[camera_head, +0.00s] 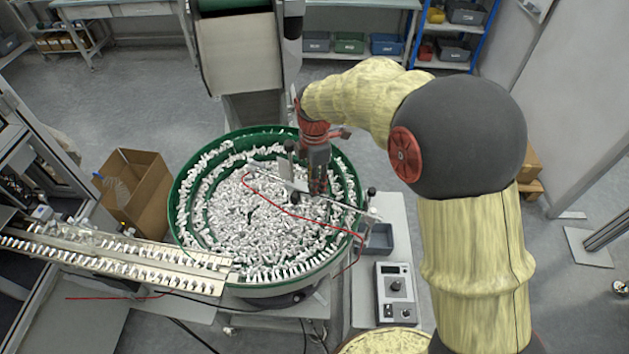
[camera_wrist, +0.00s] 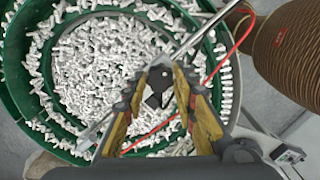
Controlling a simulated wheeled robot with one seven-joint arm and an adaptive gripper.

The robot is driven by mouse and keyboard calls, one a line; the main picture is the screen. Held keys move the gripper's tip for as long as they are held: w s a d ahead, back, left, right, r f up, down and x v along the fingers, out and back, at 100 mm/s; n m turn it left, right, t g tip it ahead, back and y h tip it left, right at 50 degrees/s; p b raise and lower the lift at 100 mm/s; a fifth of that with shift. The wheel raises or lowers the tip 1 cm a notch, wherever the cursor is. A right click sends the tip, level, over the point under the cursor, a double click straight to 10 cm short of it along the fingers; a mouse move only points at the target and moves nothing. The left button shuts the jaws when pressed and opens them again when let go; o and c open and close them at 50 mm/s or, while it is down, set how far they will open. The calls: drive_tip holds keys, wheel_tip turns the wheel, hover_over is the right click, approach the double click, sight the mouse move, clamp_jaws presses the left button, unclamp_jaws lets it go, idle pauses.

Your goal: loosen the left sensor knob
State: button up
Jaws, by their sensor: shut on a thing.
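My gripper (camera_head: 318,190) points down over the right part of the green bowl, at the thin metal sensor bar (camera_head: 344,207). In the wrist view, my gripper's fingertips (camera_wrist: 160,78) are closed around a small dark part, which I take to be the left sensor knob (camera_wrist: 156,99). The fingers hide much of it, and its turn angle cannot be told. The sensor bar (camera_wrist: 205,32) runs diagonally behind the fingers. Another black knob (camera_head: 371,191) stands at the bar's right end, apart from my gripper.
The green bowl (camera_head: 183,213) is full of small white parts. A red cable (camera_head: 300,217) loops across it, close to my gripper. A feed track (camera_head: 120,262) leaves at left. A grey control box (camera_head: 393,292) stands at lower right. A hopper (camera_head: 240,50) rises behind the bowl.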

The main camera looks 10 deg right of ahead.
drive_tip(key=shift+n, duration=0.6)
drive_tip(key=o, duration=1.2)
drive_tip(key=shift+c, duration=0.2)
wheel_tip(320, 180, up, 12)
idle(0.4)
